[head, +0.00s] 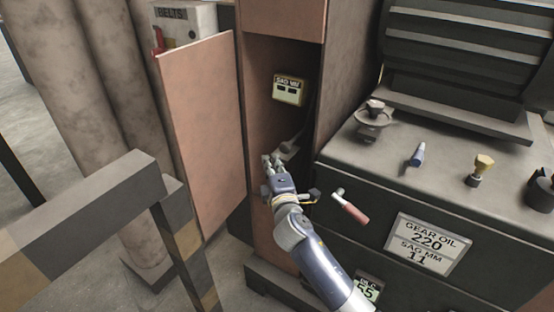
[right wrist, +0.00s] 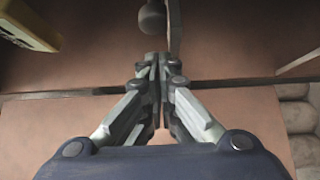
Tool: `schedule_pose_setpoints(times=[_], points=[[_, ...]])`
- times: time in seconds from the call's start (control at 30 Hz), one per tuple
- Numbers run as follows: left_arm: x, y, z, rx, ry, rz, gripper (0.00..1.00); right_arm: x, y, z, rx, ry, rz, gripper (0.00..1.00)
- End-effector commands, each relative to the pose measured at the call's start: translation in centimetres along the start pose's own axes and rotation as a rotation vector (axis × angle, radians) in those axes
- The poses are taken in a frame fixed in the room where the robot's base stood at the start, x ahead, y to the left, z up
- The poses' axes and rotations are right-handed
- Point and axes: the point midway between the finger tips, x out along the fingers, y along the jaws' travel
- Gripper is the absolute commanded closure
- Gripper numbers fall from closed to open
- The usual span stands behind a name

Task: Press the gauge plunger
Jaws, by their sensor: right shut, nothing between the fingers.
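A yellow-edged gauge box labelled SAG MM (head: 289,90) is fixed on the back wall inside the open cabinet. A yellow-edged box corner, likely the same gauge, shows at the top left of the right wrist view (right wrist: 30,25). A grey part (head: 288,146) sits below the gauge, just beyond my right gripper (head: 270,162); I cannot tell for sure if it is the plunger. In the right wrist view a dark rounded knob (right wrist: 152,18) lies just ahead of my closed, empty fingertips (right wrist: 157,62). Contact cannot be told. My left gripper is out of view.
The cabinet door (head: 203,130) stands open at the left. A grey bench (head: 440,165) with several small tools is at the right, a red-handled crank (head: 350,207) on its front. A striped rail (head: 85,205) crosses the left foreground.

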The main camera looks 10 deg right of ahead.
Motion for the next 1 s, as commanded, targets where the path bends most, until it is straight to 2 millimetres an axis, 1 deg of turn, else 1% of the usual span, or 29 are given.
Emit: schedule_pose_setpoints(times=[0.03,0.2,0.6,0.83,1.0], points=[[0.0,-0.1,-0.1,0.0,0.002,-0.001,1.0,0.5,0.1,0.7,-0.003,-0.001,0.0,1.0],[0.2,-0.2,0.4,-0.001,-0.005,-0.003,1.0,1.5,0.0,1.6,0.0,0.0,0.0,1.0],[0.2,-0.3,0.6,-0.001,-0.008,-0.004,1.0,1.7,0.0,1.9,0.001,0.0,0.0,1.0],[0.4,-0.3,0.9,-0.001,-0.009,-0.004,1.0,3.1,0.1,3.3,0.0,-0.001,0.0,1.0],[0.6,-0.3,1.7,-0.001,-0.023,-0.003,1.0,3.2,0.2,3.5,-0.001,-0.003,0.003,1.0]])
